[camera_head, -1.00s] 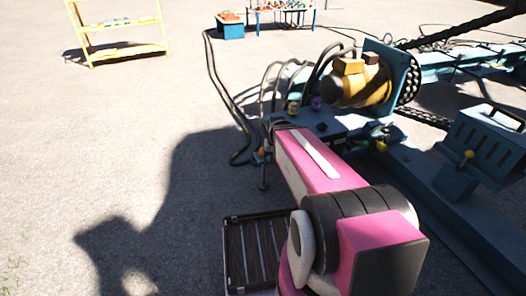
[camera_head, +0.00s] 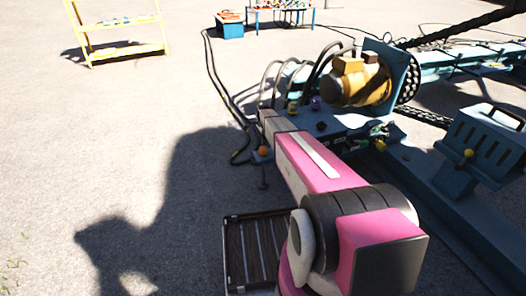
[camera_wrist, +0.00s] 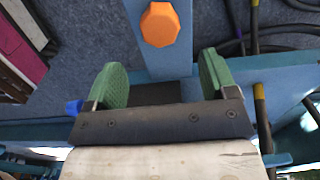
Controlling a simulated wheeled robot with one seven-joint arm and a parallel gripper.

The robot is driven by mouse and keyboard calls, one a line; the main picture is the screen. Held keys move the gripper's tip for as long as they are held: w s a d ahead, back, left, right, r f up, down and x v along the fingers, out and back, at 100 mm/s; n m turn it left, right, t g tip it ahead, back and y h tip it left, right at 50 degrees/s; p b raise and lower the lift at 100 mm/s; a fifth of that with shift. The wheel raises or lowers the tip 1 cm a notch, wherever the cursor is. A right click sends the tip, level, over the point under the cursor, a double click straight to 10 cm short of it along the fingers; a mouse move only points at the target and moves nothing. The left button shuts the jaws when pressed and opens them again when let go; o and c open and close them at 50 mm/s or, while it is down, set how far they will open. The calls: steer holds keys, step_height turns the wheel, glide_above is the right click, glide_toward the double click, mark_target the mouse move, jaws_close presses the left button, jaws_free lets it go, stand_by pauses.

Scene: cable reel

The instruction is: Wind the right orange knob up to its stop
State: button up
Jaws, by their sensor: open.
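An orange eight-sided knob (camera_wrist: 160,25) sits on a blue bar at the top middle of the wrist view. In the head view an orange knob (camera_head: 263,151) shows just left of my arm, low by the blue machine. Only one orange knob shows clearly, so I cannot tell from these views whether it is the right one. My gripper (camera_wrist: 157,75) is open, with its two green fingers apart and nothing between them. The knob lies beyond the fingertips, roughly centred between them, and is not touched. My arm hides the gripper in the head view.
The blue machine frame with a yellow motor (camera_head: 361,82) and dark hoses (camera_head: 222,85) surrounds the arm's far end. A blue vented box (camera_head: 485,140) stands at right. A slatted crate (camera_head: 253,250) is at front. Open ground lies left.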

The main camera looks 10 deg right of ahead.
mark_target(263, 148)
step_height(263, 148, down, 9)
steer(key=shift+f, duration=0.1)
stand_by(0.3)
steer(key=c, duration=0.9)
